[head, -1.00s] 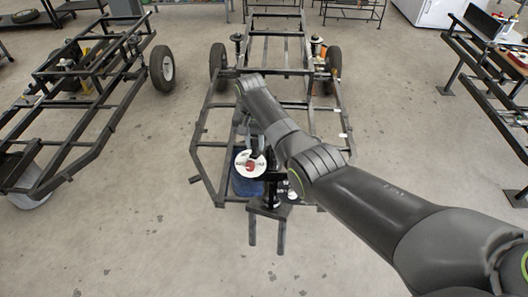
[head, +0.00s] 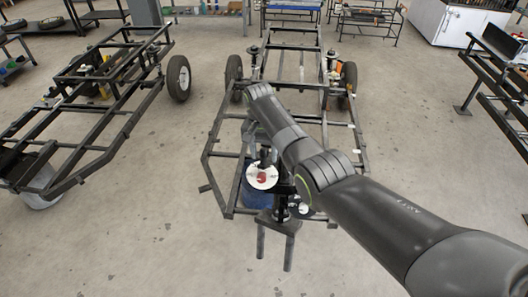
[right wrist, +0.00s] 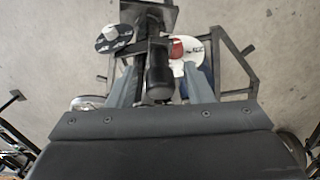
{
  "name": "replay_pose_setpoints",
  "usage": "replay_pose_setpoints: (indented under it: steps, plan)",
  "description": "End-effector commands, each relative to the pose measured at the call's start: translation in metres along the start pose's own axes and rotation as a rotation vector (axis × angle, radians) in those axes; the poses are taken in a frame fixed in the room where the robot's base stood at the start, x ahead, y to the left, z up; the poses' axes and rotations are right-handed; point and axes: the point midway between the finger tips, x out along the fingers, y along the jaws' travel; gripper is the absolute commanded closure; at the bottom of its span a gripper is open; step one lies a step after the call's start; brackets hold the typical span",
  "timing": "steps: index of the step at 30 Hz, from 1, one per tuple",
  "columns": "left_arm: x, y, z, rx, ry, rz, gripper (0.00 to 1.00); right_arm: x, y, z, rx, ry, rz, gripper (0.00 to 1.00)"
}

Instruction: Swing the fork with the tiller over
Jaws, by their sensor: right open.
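The fork (head: 276,217) is a dark piece with two prongs pointing toward me, at the near end of the middle frame. A black, rounded bar end that looks like the tiller (right wrist: 158,82) shows in the right wrist view. My right gripper (right wrist: 162,90) is open, with one grey-blue finger on each side of this bar. I cannot tell whether the fingers touch it. In the head view the right gripper (head: 257,150) is partly hidden by its own arm. My left gripper is in neither view.
A white disc with a red centre (head: 262,176) sits beside the gripper; it also shows in the wrist view (right wrist: 190,52), across from a black-and-white disc (right wrist: 113,39). A second wheeled frame (head: 85,125) stands left, a rack (head: 495,90) right. Floor between is clear.

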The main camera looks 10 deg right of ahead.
Motion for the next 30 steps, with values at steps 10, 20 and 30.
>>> replay_pose_setpoints:
  steps: [10, 20, 30]
  plan:
    - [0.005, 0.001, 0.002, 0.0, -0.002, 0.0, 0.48, -0.042, -0.001, -0.001, -0.001, 0.005, -0.004, 0.54]
    - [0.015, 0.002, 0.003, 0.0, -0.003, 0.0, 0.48, -0.129, 0.0, -0.001, 0.001, 0.004, -0.001, 0.54]
    - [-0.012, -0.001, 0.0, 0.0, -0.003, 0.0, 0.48, -0.172, 0.0, 0.0, 0.0, 0.0, 0.0, 0.54]
